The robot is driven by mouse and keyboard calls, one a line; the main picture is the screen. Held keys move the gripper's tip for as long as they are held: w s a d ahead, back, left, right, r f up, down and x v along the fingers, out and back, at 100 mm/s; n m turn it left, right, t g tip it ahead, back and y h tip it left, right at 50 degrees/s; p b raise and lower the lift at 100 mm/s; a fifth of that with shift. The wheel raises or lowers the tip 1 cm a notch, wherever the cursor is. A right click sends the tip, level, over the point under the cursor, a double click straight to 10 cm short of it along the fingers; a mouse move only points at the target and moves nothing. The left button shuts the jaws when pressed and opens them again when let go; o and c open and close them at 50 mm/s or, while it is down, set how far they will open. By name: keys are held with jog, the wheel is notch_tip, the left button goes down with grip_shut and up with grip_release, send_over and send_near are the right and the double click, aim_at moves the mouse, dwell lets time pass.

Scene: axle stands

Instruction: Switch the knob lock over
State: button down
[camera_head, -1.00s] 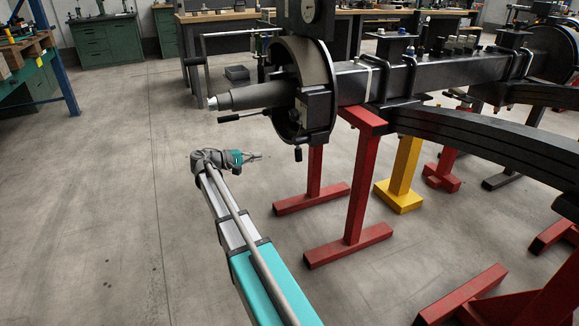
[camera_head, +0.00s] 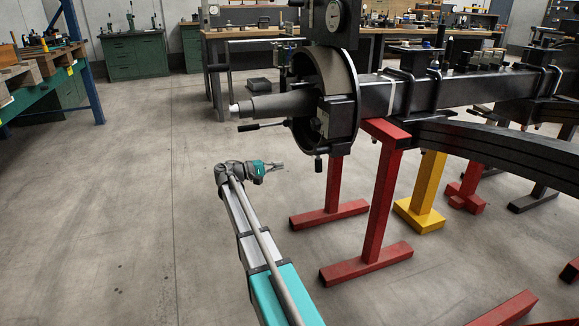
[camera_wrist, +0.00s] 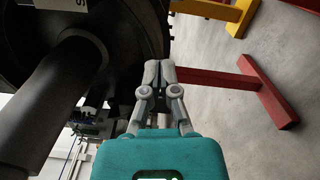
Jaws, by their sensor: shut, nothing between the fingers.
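The axle end has a black round backing plate (camera_head: 347,75) with a tapered spindle (camera_head: 283,104) pointing left. A lever with a black grip (camera_head: 249,127) sticks out left below the spindle. A small dark knob (camera_head: 318,164) hangs under the plate. I cannot tell for sure which of these is the knob lock. My gripper (camera_head: 282,166) is shut and empty, below the spindle and left of the hanging knob, apart from it in the picture. In the wrist view my gripper (camera_wrist: 160,70) points past the dark plate (camera_wrist: 125,55) and the spindle (camera_wrist: 50,105); no knob is clear there.
Red stands (camera_head: 374,200) and a yellow stand (camera_head: 426,190) are under the axle beam (camera_head: 440,92) and leaf spring (camera_head: 500,145). A dial gauge (camera_head: 333,15) is above the plate. The floor (camera_head: 150,220) at left is clear. Workbenches line the back.

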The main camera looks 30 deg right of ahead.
jog(key=s+d, duration=0.6)
jog(key=d, duration=0.3)
jog(key=shift+s+r+p, duration=0.3)
jog(key=shift+r+p, duration=0.1)
jog(key=shift+r, duration=0.05)
jog(key=shift+s+d, duration=0.1)
jog(key=shift+s, duration=0.1)
dwell(0.4)
